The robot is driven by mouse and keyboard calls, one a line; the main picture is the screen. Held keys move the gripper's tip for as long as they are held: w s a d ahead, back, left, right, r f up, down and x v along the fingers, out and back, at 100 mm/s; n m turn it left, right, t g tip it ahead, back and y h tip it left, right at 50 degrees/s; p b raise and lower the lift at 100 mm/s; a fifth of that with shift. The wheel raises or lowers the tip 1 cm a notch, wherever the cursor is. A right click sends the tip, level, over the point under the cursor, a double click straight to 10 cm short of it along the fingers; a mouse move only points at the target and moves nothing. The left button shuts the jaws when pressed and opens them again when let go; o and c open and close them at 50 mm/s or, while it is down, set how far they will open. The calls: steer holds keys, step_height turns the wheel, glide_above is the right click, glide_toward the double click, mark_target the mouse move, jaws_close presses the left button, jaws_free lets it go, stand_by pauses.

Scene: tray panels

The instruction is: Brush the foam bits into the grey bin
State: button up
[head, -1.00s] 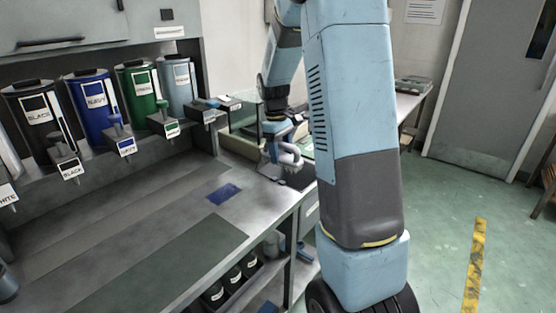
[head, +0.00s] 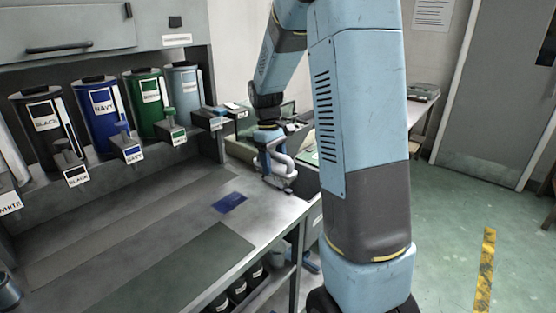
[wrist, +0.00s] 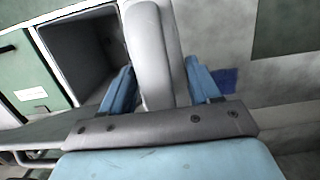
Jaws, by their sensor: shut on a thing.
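My gripper (wrist: 160,86) is shut on a thick, pale grey curved handle (wrist: 155,45), with one blue finger on each side of it. No bristles show, so I cannot tell for sure that it is a brush. In the head view my gripper (head: 268,160) holds the handle (head: 284,166) low at the bench's far right end. An open grey box (wrist: 118,34) with a dark inside lies left of the handle in the wrist view; it may be the grey bin. I cannot make out any foam bits in either view.
A dark blue patch (head: 229,203) lies on the grey bench (head: 150,215), left of my gripper. Labelled black, navy (head: 98,112) and green canisters stand along the back. The bench's front left is clear. Shelves with dark containers are below.

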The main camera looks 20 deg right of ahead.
steer(key=shift+a+f, duration=0.2)
steer(key=shift+f, duration=4.2)
steer(key=shift+f, duration=0.5)
steer(key=shift+r, duration=0.1)
